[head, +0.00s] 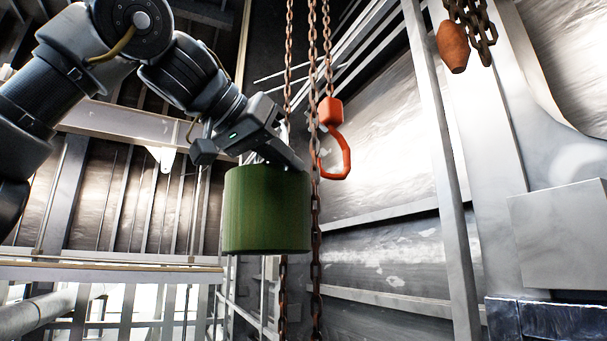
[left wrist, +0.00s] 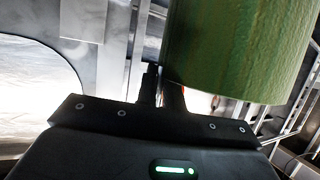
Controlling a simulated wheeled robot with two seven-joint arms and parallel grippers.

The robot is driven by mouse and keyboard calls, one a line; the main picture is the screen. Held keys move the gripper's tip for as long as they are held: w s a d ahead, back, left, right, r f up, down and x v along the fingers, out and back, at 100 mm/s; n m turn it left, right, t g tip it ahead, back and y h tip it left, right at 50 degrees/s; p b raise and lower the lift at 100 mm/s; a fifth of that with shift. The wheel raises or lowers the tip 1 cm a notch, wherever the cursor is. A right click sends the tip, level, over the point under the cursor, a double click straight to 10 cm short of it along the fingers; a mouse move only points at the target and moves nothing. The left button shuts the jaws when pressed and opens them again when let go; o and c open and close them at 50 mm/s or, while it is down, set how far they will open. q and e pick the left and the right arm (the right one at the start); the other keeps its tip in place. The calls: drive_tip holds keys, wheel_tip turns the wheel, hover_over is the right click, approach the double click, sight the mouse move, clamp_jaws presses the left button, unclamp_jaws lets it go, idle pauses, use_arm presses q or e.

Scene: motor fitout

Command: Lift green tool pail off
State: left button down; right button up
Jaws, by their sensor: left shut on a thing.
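The green tool pail (head: 266,210) is a plain green cylinder, upright in the middle of the head view with nothing visible under it. My left gripper (head: 284,157) is at the pail's top and shut on it; the exact grip point is hard to see. In the left wrist view the pail (left wrist: 240,50) fills the upper right, with the gripper's dark fingers (left wrist: 162,92) at its lower left edge. An orange-red hook (head: 335,160) hangs just right of the pail and looks empty. My right gripper is not in view.
Rusty chains (head: 313,70) hang close to the pail's right side and run below it. Another chain with an orange weight (head: 453,46) hangs at the upper right. A pale railing (head: 110,272) is at the lower left, and a grey box (head: 560,235) at the right.

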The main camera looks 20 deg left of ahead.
use_arm(q)
drive_tip(key=shift+s+r, duration=0.1)
drive_tip(key=shift+s, duration=0.25)
drive_tip(key=shift+w, duration=0.15)
